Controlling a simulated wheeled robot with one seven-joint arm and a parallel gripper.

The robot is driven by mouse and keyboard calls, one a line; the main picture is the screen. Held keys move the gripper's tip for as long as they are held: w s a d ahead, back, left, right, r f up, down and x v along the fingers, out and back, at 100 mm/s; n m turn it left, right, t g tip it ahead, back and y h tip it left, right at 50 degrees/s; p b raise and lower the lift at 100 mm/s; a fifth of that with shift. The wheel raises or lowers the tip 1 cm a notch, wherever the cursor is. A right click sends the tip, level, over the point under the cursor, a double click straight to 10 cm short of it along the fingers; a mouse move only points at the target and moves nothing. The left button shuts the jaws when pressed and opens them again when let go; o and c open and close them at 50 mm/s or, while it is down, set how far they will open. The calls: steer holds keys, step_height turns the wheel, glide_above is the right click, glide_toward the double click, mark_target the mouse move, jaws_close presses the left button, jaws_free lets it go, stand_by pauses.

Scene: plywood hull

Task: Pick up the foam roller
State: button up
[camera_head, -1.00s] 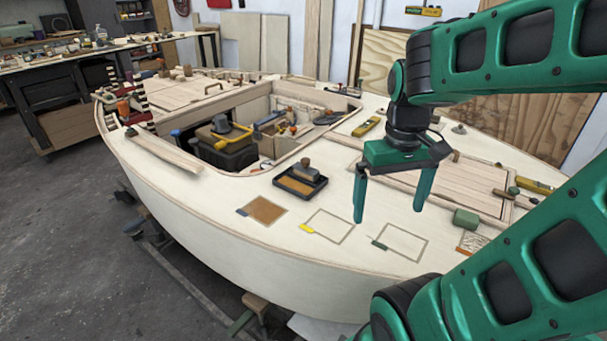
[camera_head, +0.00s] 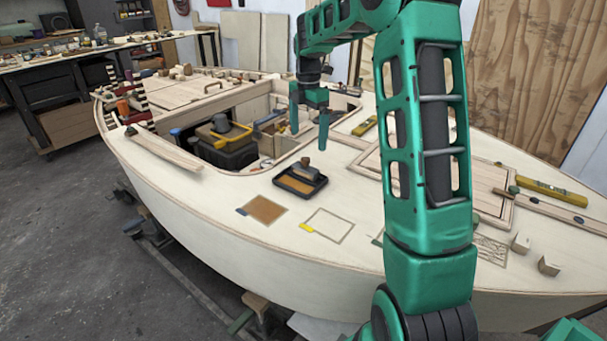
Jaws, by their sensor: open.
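I cannot surely pick out the foam roller at this size. A yellow-framed tool with a grey part (camera_head: 221,123) lies on a dark box in the open cockpit; I cannot tell if it is the roller. A black tray (camera_head: 299,182) with a brown bottom stands on the pale deck, with a dark block and wooden knob (camera_head: 304,168) in it. My gripper (camera_head: 309,140) points down, open and empty, its fingers apart. In the picture it is right of the yellow tool and above the tray. My arm hides part of the deck's right side.
The boat's pale deck (camera_head: 330,262) has a brown patch (camera_head: 264,209) and an outlined rectangle (camera_head: 328,226) in front. Two wooden blocks (camera_head: 520,242) (camera_head: 548,265) and a yellow level (camera_head: 551,192) lie at right. The cockpit rim (camera_head: 262,170) borders a cluttered opening.

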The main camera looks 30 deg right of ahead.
mark_target(304, 159)
steer(key=shift+w+f+n, duration=0.2)
steer(key=shift+w+n, duration=0.1)
steer(key=shift+w, duration=0.1)
steer(key=shift+f, duration=0.4)
step_height(304, 159, down, 4)
steer(key=shift+f, duration=0.15)
steer(key=shift+w+a+f, duration=0.1)
steer(key=shift+w+f, duration=0.05)
steer(key=shift+f, duration=1.3)
steer(key=shift+w+a+f, duration=0.1)
steer(key=shift+w+f, duration=0.05)
steer(key=shift+f, duration=1.25)
steer(key=shift+c, duration=0.3)
steer(key=c, duration=1.3)
steer(key=shift+r, duration=0.15)
